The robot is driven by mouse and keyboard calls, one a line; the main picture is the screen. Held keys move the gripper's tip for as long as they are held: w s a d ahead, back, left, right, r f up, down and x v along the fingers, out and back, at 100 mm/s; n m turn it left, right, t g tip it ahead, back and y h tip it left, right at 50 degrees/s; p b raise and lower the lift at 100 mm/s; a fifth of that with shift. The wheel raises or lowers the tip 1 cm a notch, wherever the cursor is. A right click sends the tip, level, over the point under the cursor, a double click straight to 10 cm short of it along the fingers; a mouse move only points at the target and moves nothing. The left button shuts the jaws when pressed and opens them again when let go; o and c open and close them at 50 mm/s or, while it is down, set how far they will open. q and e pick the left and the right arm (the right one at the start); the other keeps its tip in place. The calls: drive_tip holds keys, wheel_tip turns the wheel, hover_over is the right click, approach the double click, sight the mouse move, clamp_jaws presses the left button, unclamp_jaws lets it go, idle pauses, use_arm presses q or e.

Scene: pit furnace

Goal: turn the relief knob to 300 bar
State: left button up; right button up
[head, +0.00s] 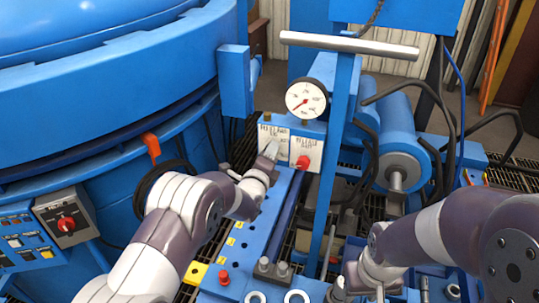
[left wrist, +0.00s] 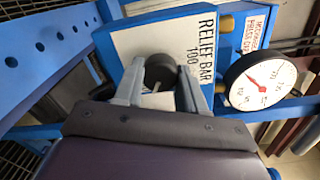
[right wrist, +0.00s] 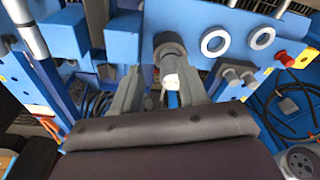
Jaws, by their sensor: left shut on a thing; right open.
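The relief knob (left wrist: 159,70) is a dark round knob on a white plate (left wrist: 205,35) lettered "RELIEF BAR" and "100" in the left wrist view. My left gripper (left wrist: 158,90) is shut on the knob, a finger on each side. In the head view my left gripper (head: 270,152) reaches the left white plate and hides the knob. A white-faced gauge (head: 307,98) with a red needle stands above; it also shows in the left wrist view (left wrist: 257,80). My right gripper (right wrist: 168,92) is open, around or above a grey cylindrical fitting (right wrist: 168,48); I cannot tell if it touches.
A second white plate with a red knob (head: 303,162) is right of the relief plate. A blue post (head: 334,150) with a steel crossbar (head: 350,45) rises beside it. A large blue furnace (head: 120,80) fills the left. A red button (head: 224,277) sits on the front bench.

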use_arm(q)
drive_tip(key=shift+f, duration=0.1)
drive_tip(key=o, duration=1.1)
drive_tip(key=shift+c, duration=0.2)
drive_tip(key=p+v, duration=0.1)
drive_tip(key=v, duration=1.1)
drive_tip(key=shift+s+p, duration=0.3)
drive_tip(key=shift+s, duration=0.05)
drive_tip(key=shift+a, duration=0.1)
